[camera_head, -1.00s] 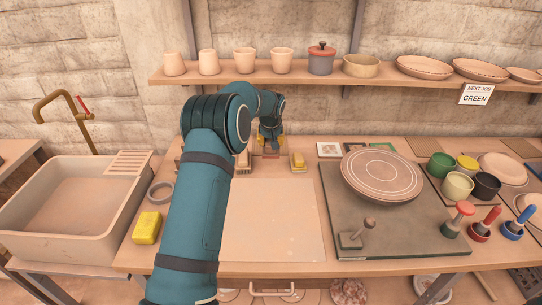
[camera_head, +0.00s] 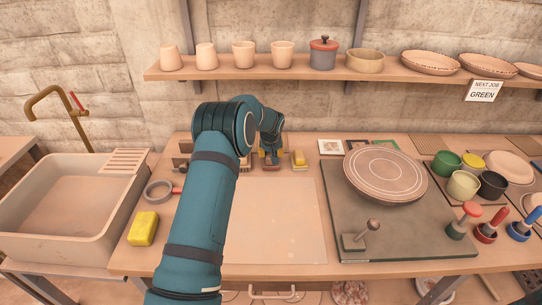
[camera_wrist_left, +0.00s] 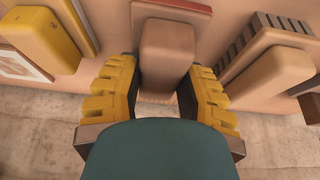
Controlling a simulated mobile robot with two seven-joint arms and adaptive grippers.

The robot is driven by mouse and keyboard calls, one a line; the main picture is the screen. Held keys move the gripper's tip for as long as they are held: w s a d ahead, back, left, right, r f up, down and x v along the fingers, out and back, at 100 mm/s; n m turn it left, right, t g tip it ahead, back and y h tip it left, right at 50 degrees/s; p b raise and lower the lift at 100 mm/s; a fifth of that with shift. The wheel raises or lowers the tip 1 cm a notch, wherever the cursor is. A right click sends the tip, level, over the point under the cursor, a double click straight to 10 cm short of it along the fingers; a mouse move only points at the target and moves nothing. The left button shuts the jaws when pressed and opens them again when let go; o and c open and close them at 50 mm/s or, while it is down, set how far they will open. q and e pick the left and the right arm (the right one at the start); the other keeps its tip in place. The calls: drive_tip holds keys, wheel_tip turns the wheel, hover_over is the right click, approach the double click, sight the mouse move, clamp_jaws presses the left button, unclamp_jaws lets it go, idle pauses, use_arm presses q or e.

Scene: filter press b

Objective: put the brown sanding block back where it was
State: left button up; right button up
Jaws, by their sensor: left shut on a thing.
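The brown sanding block (camera_wrist_left: 167,52) is between the yellow-padded fingers of my left gripper (camera_wrist_left: 165,95) in the left wrist view. The left gripper is shut on it. In the head view, my left gripper (camera_head: 271,158) is at the back of the table, left of a yellow-topped block (camera_head: 298,159). That yellow block (camera_wrist_left: 48,32) also shows at the left of the wrist view. Whether the brown block touches the surface below is hard to tell. My right gripper is not in view.
A ribbed tool (camera_wrist_left: 270,50) lies close on the block's other side. A pale board (camera_head: 275,220) lies clear in front. A turntable (camera_head: 385,175) stands to the right, a sink (camera_head: 70,210) to the left. A shelf (camera_head: 330,69) of pots hangs behind.

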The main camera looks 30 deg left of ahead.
use_arm(q)
drive_tip(key=shift+f, duration=0.55)
drive_tip(key=o, duration=1)
drive_tip(key=shift+o, duration=0.2)
drive_tip(key=shift+r, duration=0.1)
drive_tip(key=p+v, duration=0.1)
drive_tip(key=v, duration=1.1)
drive_tip(key=shift+w, duration=0.1)
drive_tip(key=shift+d, duration=0.1)
